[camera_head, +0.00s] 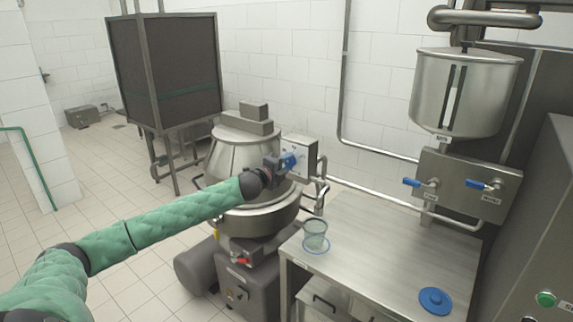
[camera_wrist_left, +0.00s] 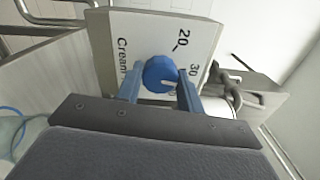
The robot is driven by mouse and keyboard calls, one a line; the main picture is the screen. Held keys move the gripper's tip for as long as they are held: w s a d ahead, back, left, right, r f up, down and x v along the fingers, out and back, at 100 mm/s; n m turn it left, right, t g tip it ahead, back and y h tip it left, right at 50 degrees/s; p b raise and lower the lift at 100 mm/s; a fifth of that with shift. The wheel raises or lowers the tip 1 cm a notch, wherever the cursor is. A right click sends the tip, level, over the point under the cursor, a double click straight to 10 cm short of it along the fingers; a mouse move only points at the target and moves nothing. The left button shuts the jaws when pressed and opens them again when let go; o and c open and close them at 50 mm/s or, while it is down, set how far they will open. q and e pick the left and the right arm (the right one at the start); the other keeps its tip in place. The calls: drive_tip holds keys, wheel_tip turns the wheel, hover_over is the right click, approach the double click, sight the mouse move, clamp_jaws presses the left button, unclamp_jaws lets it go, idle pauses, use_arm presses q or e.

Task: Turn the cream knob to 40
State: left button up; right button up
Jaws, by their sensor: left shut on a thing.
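The cream knob (camera_wrist_left: 159,70) is a round blue dial on a pale panel (camera_wrist_left: 122,28) lettered "Cream", with the marks 20 and 30 showing. A pale notch on the knob faces the lower right, on the side of the 30 mark; its exact reading I cannot tell. No 40 mark can be made out. My left gripper (camera_wrist_left: 160,83) is shut on the knob, with one blue finger on each side. In the head view, my left gripper (camera_head: 288,161) is at the front of the control box (camera_head: 306,147) beside the large metal kettle (camera_head: 229,160). My right gripper is out of view.
A steel table (camera_head: 385,240) right of the kettle bears a clear cup (camera_head: 315,236) and a blue lid (camera_head: 435,300). A steel hopper (camera_head: 465,90) with blue-handled valves (camera_head: 478,185) hangs above its back. Pipes run along the wall near the box.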

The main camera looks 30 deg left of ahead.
use_arm(q)
drive_tip(key=shift+m, duration=1)
drive_tip(key=m+p, duration=0.1)
drive_tip(key=m, duration=0.1)
drive_tip(key=shift+m, duration=0.3)
drive_tip(key=m+p, duration=0.1)
drive_tip(key=m, duration=0.3)
drive_tip(key=shift+m, duration=0.3)
drive_tip(key=shift+f+m+p, duration=0.2)
drive_tip(key=shift+m+p, duration=0.2)
drive_tip(key=shift+m, duration=0.2)
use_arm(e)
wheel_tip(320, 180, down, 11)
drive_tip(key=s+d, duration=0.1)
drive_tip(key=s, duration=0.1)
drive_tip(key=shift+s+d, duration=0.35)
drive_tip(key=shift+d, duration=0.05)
use_arm(q)
drive_tip(key=o, duration=1)
drive_tip(key=shift+r, duration=0.1)
